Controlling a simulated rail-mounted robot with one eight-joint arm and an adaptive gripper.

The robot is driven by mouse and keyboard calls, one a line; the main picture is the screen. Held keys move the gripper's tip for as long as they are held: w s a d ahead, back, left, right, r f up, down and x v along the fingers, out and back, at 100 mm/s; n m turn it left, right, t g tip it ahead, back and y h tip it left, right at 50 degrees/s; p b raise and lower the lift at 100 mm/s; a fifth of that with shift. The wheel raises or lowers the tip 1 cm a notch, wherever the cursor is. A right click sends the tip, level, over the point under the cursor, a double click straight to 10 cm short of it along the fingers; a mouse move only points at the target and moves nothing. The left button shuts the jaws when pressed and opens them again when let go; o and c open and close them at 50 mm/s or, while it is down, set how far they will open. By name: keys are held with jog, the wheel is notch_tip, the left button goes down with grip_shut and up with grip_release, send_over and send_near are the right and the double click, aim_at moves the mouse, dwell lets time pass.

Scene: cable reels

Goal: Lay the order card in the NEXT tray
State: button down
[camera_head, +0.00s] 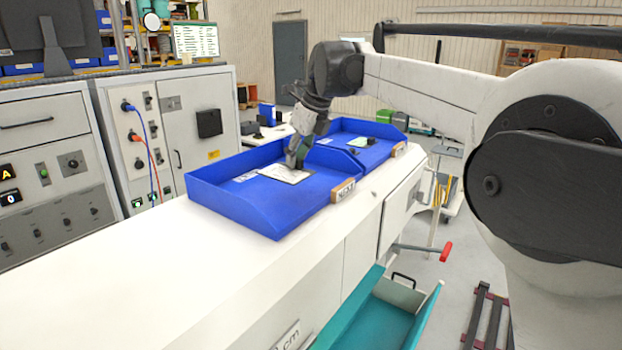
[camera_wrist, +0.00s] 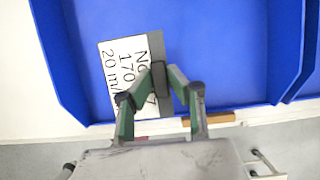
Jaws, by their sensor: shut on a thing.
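The order card (camera_head: 284,174) is a white card with black print and a grey strip along one side. It is flat inside the near blue tray (camera_head: 232,209), whose wooden front tag (camera_head: 343,191) seems to read NEXT. My gripper (camera_head: 294,162) reaches down into this tray and is shut on the card's grey edge. In the wrist view the fingertips (camera_wrist: 160,78) pinch that strip, and the card (camera_wrist: 122,75) shows a number, 170 and 20 m, partly hidden by a finger. I cannot tell whether the card touches the tray floor.
A small white paper or label (camera_head: 246,177) shows beside the card. The white bench top (camera_head: 180,270) is clear in front. An open teal drawer (camera_head: 375,315) juts out below.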

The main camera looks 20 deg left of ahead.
aim_at(308, 188)
jog(key=w+d+f, duration=0.1)
jog(key=w, duration=0.1)
jog(key=w+d+f, duration=0.1)
jog(key=d, duration=0.1)
jog(key=shift+w+f, duration=0.4)
jog(key=shift+f+p, duration=0.3)
jog(key=shift+f, duration=1.75)
jog(key=shift+f, duration=0.1)
jog(key=c, duration=1.7)
grip_release()
jog(key=shift+o, duration=0.2)
